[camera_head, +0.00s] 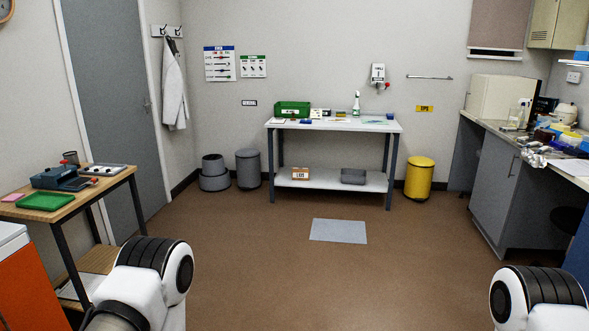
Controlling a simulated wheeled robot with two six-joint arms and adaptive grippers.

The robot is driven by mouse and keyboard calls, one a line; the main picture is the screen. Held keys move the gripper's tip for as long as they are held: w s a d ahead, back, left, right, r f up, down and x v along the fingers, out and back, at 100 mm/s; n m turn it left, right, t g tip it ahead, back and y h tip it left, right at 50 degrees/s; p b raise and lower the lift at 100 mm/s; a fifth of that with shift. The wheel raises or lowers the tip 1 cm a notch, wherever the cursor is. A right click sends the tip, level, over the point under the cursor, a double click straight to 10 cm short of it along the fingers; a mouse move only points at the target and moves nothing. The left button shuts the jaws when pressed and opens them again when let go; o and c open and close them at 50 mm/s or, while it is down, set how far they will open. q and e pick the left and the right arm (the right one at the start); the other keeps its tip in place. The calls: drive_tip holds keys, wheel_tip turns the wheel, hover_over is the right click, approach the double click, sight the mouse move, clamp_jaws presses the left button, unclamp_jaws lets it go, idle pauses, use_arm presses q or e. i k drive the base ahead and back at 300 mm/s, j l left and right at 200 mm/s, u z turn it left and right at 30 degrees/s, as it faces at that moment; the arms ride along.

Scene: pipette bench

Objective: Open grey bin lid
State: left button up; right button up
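A grey bin (248,170), a tall cylinder, stands on the floor by the back wall, left of the white table. Its lid (247,153) appears shut. A second grey round container (214,181), with a darker upper part, stands just left of it; I cannot tell whether it is also a bin. Neither gripper is in view. Only parts of my two arms show at the bottom left and bottom right, far from the bins.
A white table (388,126) with a green crate (292,109) stands at the back, with a yellow bin (418,178) on its right. A wooden table (122,178) is at left, a counter (495,194) at right. A light mat (338,231) lies on the open brown floor.

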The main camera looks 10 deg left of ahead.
sight(244, 153)
drive_tip(key=i+j+u, duration=0.3)
drive_tip(key=i, duration=1.15)
drive_tip(key=i+j+u, duration=0.15)
drive_tip(key=i+u, duration=0.15)
drive_tip(key=i, duration=1.2)
drive_tip(key=i+j, duration=0.1)
drive_tip(key=i, duration=2.9)
drive_tip(key=i+z, duration=0.35)
drive_tip(key=i+j+z, duration=0.35)
drive_tip(key=i, duration=0.2)
drive_tip(key=i+j+z, duration=0.2)
drive_tip(key=i+z, duration=0.2)
drive_tip(key=i, duration=0.05)
